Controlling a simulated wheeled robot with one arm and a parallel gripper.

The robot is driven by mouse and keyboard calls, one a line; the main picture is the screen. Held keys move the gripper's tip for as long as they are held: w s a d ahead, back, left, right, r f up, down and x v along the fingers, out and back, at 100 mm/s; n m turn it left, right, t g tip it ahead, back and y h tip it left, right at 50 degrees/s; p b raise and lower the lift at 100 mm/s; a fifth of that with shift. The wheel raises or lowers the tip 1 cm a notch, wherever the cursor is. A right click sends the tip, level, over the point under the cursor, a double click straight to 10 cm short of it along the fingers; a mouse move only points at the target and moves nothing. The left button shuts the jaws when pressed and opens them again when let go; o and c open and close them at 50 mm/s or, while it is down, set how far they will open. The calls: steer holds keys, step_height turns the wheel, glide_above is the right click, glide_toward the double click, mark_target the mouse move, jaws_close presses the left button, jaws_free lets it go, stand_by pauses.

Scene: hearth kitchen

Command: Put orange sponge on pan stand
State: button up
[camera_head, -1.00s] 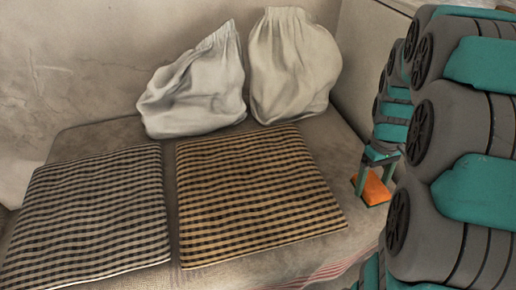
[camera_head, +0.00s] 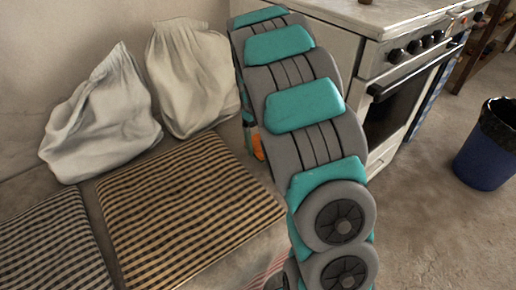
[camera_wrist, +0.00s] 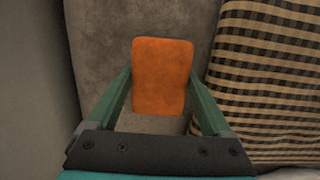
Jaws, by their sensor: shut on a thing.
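The orange sponge (camera_wrist: 162,76) is held between the two green fingers of my gripper (camera_wrist: 161,90) in the wrist view. My gripper is shut on it, with a finger at each side. The sponge is above a grey-brown seat surface, beside a checked cushion. In the head view only a small strip of the sponge (camera_head: 258,147) shows past my arm, which hides most of my gripper. I see no pan stand in these frames.
Two checked cushions (camera_head: 190,215) and two pale sacks (camera_head: 192,80) are on the bench at the left. A white stove (camera_head: 345,15) stands behind my arm. A blue bin (camera_head: 485,160) is on the floor at the right. Floor between stove and bin is clear.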

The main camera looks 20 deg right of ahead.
mark_target(258, 149)
steer(key=shift+w+a, duration=0.15)
steer(key=shift+w, duration=0.3)
steer(key=shift+f, duration=1.75)
steer(key=shift+f, duration=0.2)
steer(key=o, duration=1.2)
steer(key=shift+o, duration=0.2)
steer(key=shift+r, duration=0.1)
steer(key=r, duration=0.3)
steer(key=w+r, duration=0.1)
steer(key=r, duration=0.7)
steer(key=shift+w+a+r, duration=0.25)
steer(key=shift+w, duration=0.1)
steer(key=shift+r, duration=0.35)
